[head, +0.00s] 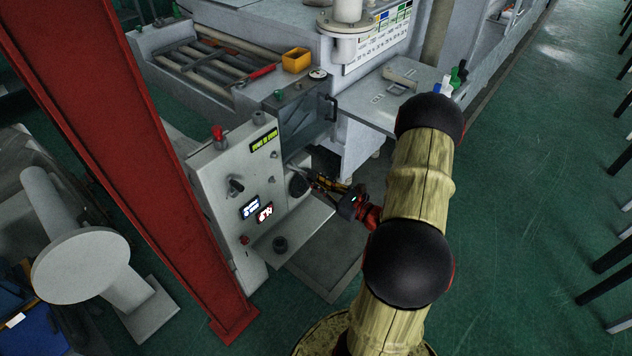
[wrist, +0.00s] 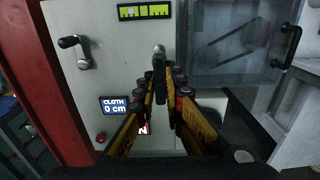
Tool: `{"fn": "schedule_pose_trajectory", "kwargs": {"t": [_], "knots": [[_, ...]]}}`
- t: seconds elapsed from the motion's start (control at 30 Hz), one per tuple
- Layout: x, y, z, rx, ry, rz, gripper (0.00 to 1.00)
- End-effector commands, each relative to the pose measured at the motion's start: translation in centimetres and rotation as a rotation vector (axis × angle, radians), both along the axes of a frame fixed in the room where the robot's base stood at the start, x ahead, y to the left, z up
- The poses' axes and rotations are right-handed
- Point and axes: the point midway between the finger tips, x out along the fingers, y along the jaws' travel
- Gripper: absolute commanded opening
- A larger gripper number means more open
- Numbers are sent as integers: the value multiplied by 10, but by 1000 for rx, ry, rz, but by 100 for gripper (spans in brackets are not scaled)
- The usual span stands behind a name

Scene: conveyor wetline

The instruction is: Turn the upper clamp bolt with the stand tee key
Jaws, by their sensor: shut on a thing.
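My gripper (head: 322,183) reaches in at the right side of the grey control cabinet (head: 225,175). In the wrist view its yellow and black fingers (wrist: 161,98) close on a dark upright bar (wrist: 160,78), which looks like part of the tee key. A small grey rounded piece (wrist: 159,49) shows just above the bar, against the cabinet face. I cannot tell whether it is the key's end or the upper clamp bolt, or whether they touch. The fingers hide what lies behind them. The clamp itself is not clearly seen.
A clear door with a black handle (wrist: 286,46) stands at right. A shelf (head: 309,222) juts out below; a red post (head: 130,150) stands left.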

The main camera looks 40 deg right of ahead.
Motion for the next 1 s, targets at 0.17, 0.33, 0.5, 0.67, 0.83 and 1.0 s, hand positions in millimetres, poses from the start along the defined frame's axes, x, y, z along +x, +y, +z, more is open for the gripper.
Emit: {"fn": "schedule_pose_trajectory", "kwargs": {"t": [0.17,0.33,0.5,0.67,0.83,1.0], "knots": [[0,0,0,0,0,0,0],[-1,1,0,1,1,-5,0],[5,2,0,0,1,-9,0],[19,4,0,-1,2,-8,0],[34,5,0,-1,1,-9,0],[45,5,0,0,1,-9,0]]}}
